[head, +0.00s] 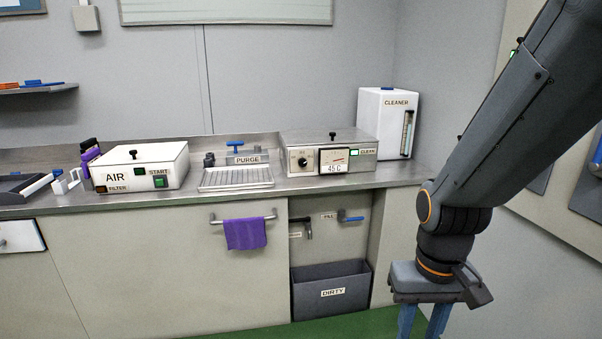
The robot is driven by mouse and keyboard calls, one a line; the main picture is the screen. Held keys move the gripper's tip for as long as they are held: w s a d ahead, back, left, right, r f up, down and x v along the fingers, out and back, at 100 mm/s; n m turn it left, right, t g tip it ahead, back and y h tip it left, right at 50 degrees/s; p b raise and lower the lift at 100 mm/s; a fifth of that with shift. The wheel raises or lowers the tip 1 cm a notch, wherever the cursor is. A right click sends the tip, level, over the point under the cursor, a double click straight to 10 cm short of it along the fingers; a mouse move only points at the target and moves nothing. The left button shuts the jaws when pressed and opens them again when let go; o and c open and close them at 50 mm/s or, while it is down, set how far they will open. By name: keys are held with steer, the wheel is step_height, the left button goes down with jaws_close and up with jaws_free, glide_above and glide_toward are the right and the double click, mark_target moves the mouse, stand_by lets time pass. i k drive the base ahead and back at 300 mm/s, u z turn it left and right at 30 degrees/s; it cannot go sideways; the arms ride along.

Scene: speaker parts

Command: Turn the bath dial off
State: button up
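The bath unit (366,161) is a metal box with a lid and black lid knob, standing on the counter right of centre. Its bath dial (302,160) is a round black knob with a light mark on the left of the front panel. The dial's setting is too small to read. Beside it are a gauge with a "45 C" display (334,168) and a lit green lamp (354,153) near a "CLEAN" label. My gripper (422,322) hangs at the lower right, pointing down, below and right of the bath. Its two blue fingers are apart with nothing visible between them; their tips are cut off.
A white "CLEANER" tank (380,115) stands right of the bath. A drain tray (236,178) with a blue "PURGE" valve (235,147) and a white "AIR" box (160,160) are to the left. Below are a purple cloth (246,233) on a rail and a "DIRTY" bin (333,305).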

mark_target(302, 162)
steer(key=u, duration=0.2)
steer(key=i, duration=1.1)
steer(key=z, duration=0.85)
